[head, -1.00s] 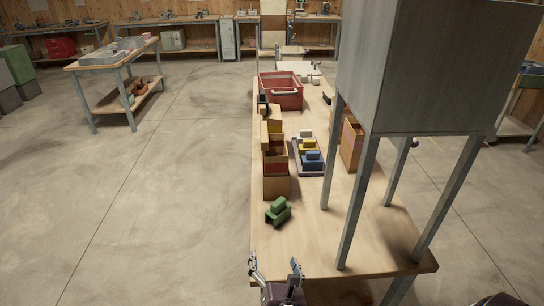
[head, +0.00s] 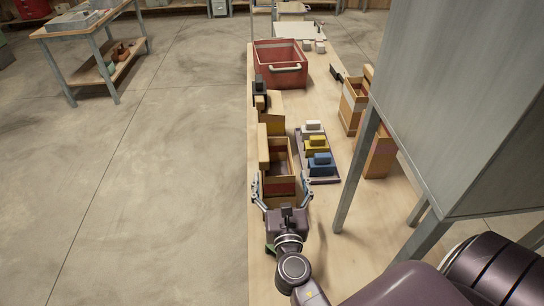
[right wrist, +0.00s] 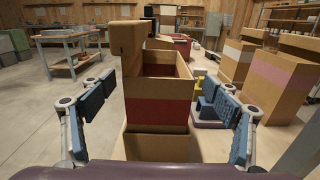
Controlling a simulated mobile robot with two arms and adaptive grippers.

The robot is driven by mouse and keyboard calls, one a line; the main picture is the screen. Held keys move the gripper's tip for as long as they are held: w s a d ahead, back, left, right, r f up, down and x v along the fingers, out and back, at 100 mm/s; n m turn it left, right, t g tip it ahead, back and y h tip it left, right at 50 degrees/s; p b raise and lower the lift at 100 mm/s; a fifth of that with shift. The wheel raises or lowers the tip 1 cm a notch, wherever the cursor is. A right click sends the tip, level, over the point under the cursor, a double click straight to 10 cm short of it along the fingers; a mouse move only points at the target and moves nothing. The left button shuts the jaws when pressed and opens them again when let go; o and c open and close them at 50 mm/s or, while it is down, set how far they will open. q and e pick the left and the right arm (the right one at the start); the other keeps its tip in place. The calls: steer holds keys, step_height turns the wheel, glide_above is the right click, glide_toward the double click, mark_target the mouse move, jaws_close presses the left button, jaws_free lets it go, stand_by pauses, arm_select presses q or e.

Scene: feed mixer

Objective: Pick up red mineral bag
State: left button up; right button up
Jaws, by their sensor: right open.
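The red mineral bag (right wrist: 158,112) is an open-topped tan, box-like bag with a wide dark red band on its front. It stands upright near the table's left edge in the head view (head: 279,170). A tan block-like piece rises at its left side. My right gripper (head: 281,188) is open at the bag's near end, one finger on each side. In the right wrist view its fingers (right wrist: 165,95) flank the bag with gaps on both sides. Whether the fingers reach past its front face is hard to tell. My left gripper is not in view.
A tray (head: 331,178) with white, yellow and blue blocks lies close right of the bag. A red crate (head: 281,64) stands farther back. More tan bags (head: 352,105) stand at right, near a grey hopper (head: 465,110) on legs. A green object is mostly hidden under my gripper.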

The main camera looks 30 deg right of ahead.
steer(key=shift+w+d+r, duration=0.15)
steer(key=shift+w+r, duration=0.05)
steer(key=shift+r, duration=0.05)
steer(key=p+x, duration=0.2)
steer(key=x, duration=0.6)
steer(key=shift+f, duration=0.1)
steer(key=c, duration=1.9)
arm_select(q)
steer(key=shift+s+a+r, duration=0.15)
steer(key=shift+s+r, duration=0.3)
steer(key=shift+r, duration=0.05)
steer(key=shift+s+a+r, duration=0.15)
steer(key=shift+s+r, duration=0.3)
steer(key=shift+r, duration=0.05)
arm_select(e)
steer(key=shift+w+r, duration=0.1)
steer(key=shift+r, duration=0.1)
steer(key=shift+c, duration=0.8)
